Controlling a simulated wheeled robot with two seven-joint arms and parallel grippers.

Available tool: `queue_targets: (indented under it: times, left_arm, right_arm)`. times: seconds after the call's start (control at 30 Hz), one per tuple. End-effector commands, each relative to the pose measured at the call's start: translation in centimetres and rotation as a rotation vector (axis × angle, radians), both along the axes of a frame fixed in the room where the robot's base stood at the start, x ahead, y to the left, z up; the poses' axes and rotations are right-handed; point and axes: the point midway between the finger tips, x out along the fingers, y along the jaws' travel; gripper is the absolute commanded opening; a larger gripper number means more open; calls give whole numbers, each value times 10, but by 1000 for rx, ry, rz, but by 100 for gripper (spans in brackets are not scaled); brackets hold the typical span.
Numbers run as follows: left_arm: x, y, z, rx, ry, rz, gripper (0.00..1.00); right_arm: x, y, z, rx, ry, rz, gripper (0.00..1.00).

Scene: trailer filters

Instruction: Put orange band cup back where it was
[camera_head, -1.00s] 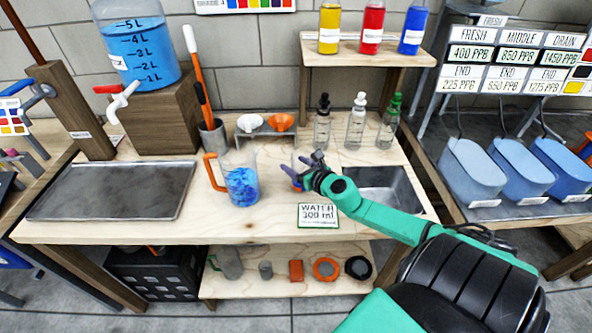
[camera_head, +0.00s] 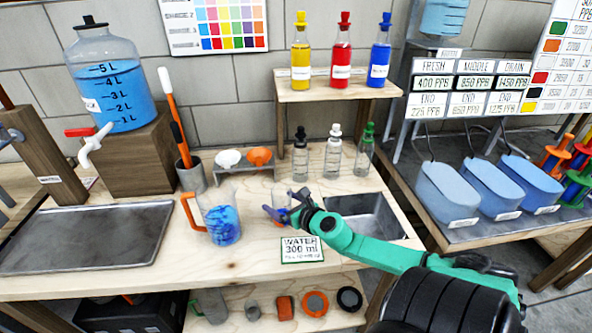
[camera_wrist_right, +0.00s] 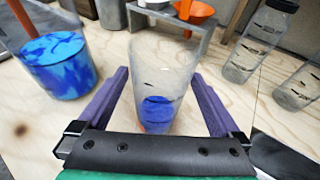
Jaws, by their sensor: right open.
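A clear cup (camera_wrist_right: 160,80) with blue liquid and a trace of orange near its base stands on the wooden table; I take it for the orange band cup. In the head view the cup (camera_head: 281,196) is partly hidden by my right gripper (camera_head: 277,208), beside the water card. In the right wrist view my right gripper (camera_wrist_right: 160,76) is open, with one purple finger on each side of the cup and gaps showing. The cup's base is partly hidden by the gripper body. My left gripper is not in view.
A pitcher (camera_head: 219,216) with blue liquid and an orange handle stands left of the cup. The "WATER 300 ml" card (camera_head: 302,250) lies in front. A small rack (camera_head: 245,172), several dropper bottles and a sink (camera_head: 372,222) are behind and right. A metal tray (camera_head: 85,238) lies left.

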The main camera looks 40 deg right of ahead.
Motion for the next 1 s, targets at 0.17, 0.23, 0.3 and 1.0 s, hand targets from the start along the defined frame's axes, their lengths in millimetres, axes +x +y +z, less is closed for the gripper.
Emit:
queue_targets:
  times: [0.17,0.23,0.3,1.0]
  left_arm:
    - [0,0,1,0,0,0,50]
    - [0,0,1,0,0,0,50]
    - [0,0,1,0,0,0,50]
    - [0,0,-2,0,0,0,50]
  right_arm:
    - [-29,3,8,1,4,0,100]
    - [-42,4,11,4,3,0,100]
    - [-55,5,15,5,3,-2,100]
    - [-87,7,28,-1,-1,0,100]
